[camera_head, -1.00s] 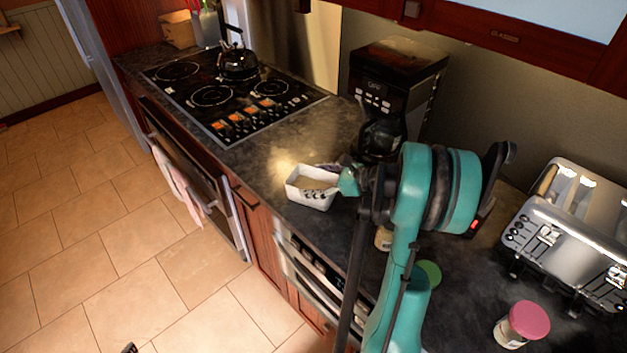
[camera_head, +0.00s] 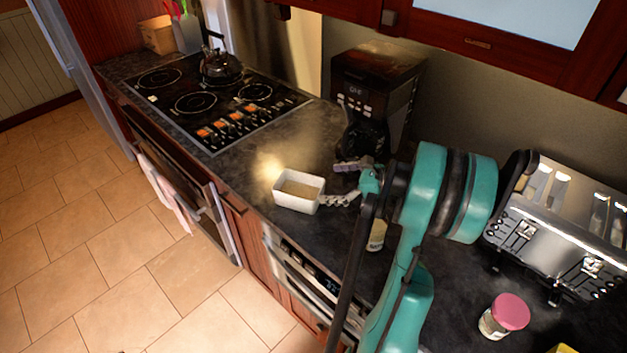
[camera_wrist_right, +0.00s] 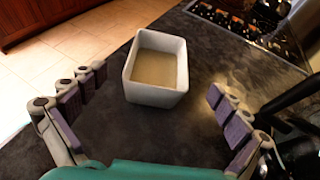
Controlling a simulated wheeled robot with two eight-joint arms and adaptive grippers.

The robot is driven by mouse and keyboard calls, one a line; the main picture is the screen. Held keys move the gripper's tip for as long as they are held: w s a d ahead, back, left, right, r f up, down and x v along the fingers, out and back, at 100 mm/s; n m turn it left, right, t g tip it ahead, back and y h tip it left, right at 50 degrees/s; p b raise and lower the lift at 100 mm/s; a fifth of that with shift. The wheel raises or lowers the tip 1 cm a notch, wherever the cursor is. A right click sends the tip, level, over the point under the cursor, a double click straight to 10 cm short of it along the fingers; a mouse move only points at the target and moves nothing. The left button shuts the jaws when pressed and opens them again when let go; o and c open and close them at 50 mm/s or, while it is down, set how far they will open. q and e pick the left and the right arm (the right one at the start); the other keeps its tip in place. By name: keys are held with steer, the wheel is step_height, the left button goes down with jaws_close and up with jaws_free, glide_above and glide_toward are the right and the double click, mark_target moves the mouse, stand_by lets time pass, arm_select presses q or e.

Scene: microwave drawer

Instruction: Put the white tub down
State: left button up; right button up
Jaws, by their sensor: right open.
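The white tub (camera_head: 298,191) stands upright on the dark countertop near its front edge, with a tan inside. In the right wrist view the tub (camera_wrist_right: 157,72) sits ahead of my fingers, on the counter. My right gripper (camera_head: 345,183) is open and empty, with its fingers just right of the tub. In the right wrist view the fingers of my right gripper (camera_wrist_right: 158,108) are spread wide, with a gap between each finger and the tub. My left gripper is not in view.
A black coffee maker (camera_head: 376,95) stands behind my right gripper. The cooktop (camera_head: 205,100) with a kettle (camera_head: 221,66) is to the left. A toaster (camera_head: 560,225) and a pink-lidded jar (camera_head: 505,316) are at right. Counter between tub and cooktop is clear.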

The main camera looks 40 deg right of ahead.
steer(key=a+r+n+g+h, duration=0.15)
steer(key=a+n+g, duration=0.45)
steer(key=a+n, duration=1.05)
steer(key=s+a+n+t+h, duration=0.1)
steer(key=s+a+n+h, duration=0.3)
steer(key=a+n, duration=0.9)
steer(key=s+n, duration=0.1)
steer(key=s, duration=0.2)
steer(key=shift+s+a+h, duration=0.2)
steer(key=shift+s+h, duration=0.05)
steer(key=shift+h, duration=0.1)
steer(key=shift+f, duration=0.1)
